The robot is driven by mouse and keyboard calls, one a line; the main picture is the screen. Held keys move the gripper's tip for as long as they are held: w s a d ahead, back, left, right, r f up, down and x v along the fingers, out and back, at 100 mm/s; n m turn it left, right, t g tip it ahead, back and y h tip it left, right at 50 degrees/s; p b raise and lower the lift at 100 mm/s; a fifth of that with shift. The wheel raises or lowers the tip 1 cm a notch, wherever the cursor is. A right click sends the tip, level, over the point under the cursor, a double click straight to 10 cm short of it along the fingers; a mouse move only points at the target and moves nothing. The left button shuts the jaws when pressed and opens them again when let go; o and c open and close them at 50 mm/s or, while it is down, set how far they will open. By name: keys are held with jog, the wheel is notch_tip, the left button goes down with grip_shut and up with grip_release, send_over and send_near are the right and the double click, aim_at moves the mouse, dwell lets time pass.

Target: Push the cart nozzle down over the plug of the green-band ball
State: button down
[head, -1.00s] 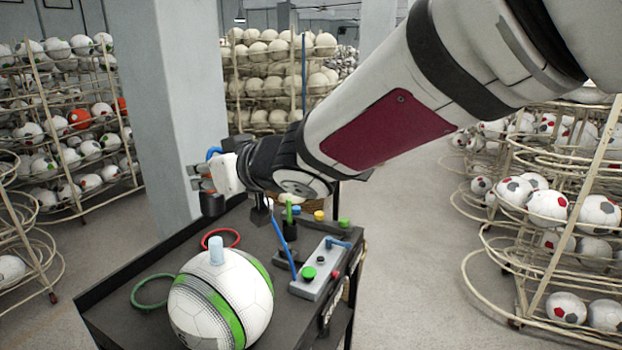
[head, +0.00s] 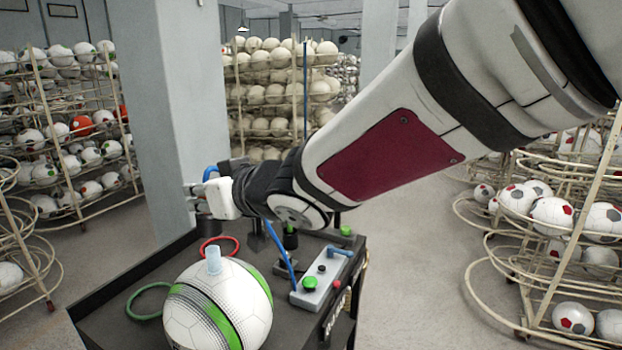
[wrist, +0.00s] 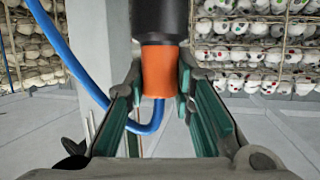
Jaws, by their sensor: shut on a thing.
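The green-band ball (head: 225,310), white with green bands, sits at the front of the dark cart (head: 110,290). Its pale blue plug (head: 213,261) stands up from the top. My gripper (head: 194,197) is beyond and above the ball, apart from the plug. In the wrist view my gripper (wrist: 160,95) is shut on the nozzle (wrist: 160,70), which shows an orange band under a black body. A blue hose (wrist: 72,60) loops behind it. In the head view the nozzle is mostly hidden by my gripper.
A red ring (head: 220,246) and a green ring (head: 152,300) lie on the cart. A grey control box (head: 318,283) with a green button stands right of the ball. A grey pillar (head: 170,110) rises behind my gripper.

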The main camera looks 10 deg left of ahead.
aim_at(216, 230)
jog(key=shift+a+f+b, duration=0.1)
jog(key=shift+f+b, duration=0.5)
jog(key=shift+f, duration=0.7)
jog(key=shift+a+f+b, duration=0.1)
jog(key=shift+f+b, duration=1.35)
jog(key=shift+f, duration=0.7)
dwell(1.0)
jog(key=c, duration=1.3)
grip_release()
jog(key=v, duration=1.2)
jog(key=shift+w, duration=0.1)
